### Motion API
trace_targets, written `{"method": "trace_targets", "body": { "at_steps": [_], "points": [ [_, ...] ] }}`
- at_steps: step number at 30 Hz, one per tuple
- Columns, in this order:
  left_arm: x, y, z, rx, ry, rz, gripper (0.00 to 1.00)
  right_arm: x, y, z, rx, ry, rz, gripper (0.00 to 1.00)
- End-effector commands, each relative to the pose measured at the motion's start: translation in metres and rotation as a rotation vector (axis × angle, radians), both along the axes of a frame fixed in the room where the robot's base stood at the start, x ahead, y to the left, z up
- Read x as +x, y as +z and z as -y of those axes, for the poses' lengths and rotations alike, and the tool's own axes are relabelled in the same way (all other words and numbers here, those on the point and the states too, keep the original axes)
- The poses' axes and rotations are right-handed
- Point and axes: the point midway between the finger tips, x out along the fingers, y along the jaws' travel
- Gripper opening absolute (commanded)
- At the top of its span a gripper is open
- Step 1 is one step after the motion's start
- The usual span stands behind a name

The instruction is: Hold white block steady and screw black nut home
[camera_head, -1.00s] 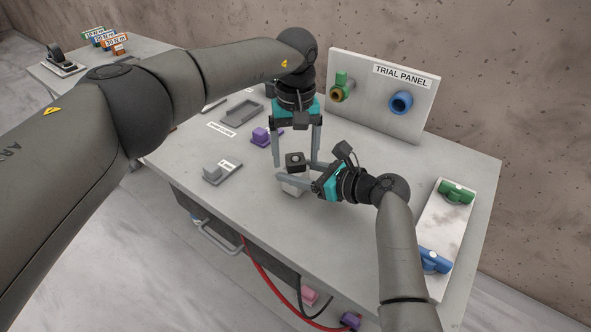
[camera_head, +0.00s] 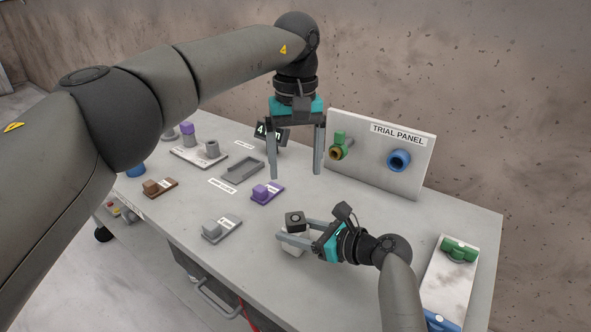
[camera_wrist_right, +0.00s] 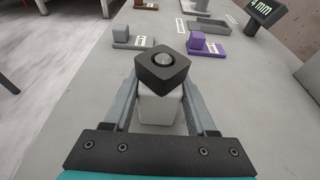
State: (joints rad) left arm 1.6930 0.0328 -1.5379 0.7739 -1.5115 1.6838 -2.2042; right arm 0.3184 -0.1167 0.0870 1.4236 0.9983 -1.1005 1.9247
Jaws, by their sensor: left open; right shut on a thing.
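The white block (camera_head: 296,243) stands on the grey table near its front edge. It also shows in the right wrist view (camera_wrist_right: 161,108), between the fingers. The black nut (camera_head: 295,218) sits on top of the block, with a round grey stud end showing in its middle; it also shows in the right wrist view (camera_wrist_right: 162,67). My right gripper (camera_head: 294,234) is shut on the white block from the right side, below the nut. My left gripper (camera_head: 295,175) is open and empty, pointing down above and behind the nut, clear of it.
A grey block on a base (camera_head: 221,229) and a purple one (camera_head: 267,192) stand left of the white block. A grey tray (camera_head: 242,170) and a dark display (camera_head: 266,134) are farther back. The trial panel (camera_head: 380,155) stands behind. A board with green and blue parts (camera_head: 446,275) lies at right.

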Motion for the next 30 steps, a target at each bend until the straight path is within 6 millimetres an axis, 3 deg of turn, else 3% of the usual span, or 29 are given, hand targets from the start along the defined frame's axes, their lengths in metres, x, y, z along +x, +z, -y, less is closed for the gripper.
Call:
{"method": "trace_targets", "body": {
  "at_steps": [4, 5, 13, 23, 30],
  "points": [
    [0.0, 0.0, 0.0, 0.0, 0.0, 0.0, 0.84, 0.0, 0.0, 0.0, 0.0, 0.0, 0.0, 0.0],
    [0.0, 0.0, 0.0, 0.0, 0.0, 0.0, 0.84, 0.0, 0.0, 0.0, 0.0, 0.0, 0.0, 0.59],
    [0.0, 0.0, 0.0, 0.0, 0.0, 0.0, 0.84, 0.0, 0.0, 0.0, 0.0, 0.0, 0.0, 0.9],
    [0.0, -0.001, 0.0, 0.0, 0.0, 0.0, 0.84, -0.001, 0.0, 0.002, 0.0, -0.001, 0.0, 0.92],
    [0.0, -0.001, 0.0, 0.0, 0.0, 0.0, 0.84, -0.015, 0.007, 0.021, -0.003, -0.002, 0.0, 0.92]
  ]
}}
